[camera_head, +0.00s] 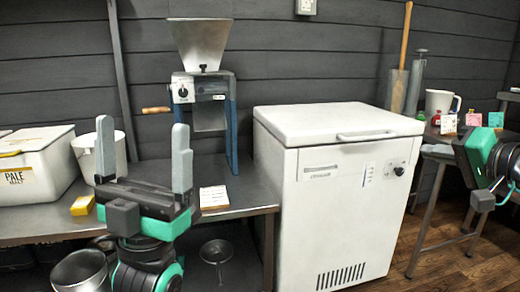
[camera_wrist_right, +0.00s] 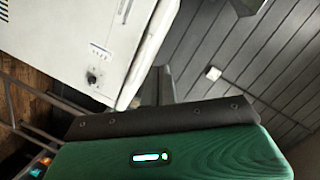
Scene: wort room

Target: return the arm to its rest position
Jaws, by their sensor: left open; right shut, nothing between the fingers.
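My left gripper (camera_head: 142,130) stands upright at the lower left of the head view, in front of the steel table. Its two grey fingers are wide apart with nothing between them. My right gripper (camera_head: 476,155) shows at the right edge of the head view, in front of the right-hand table. It is shut and holds nothing; its fingers are hard to make out. In the right wrist view, its green housing fills the bottom, with the white chest freezer (camera_wrist_right: 85,45) tilted beyond. The freezer (camera_head: 340,190) stands between my two grippers in the head view, lid closed.
The steel table (camera_head: 240,195) holds a grain mill (camera_head: 203,90), a white PALE MALT bin (camera_head: 35,170), a white bucket (camera_head: 85,155) and a yellow block (camera_head: 82,205). Pots lie below. A mug (camera_head: 438,103) and small cards are on the right-hand table, near my right arm.

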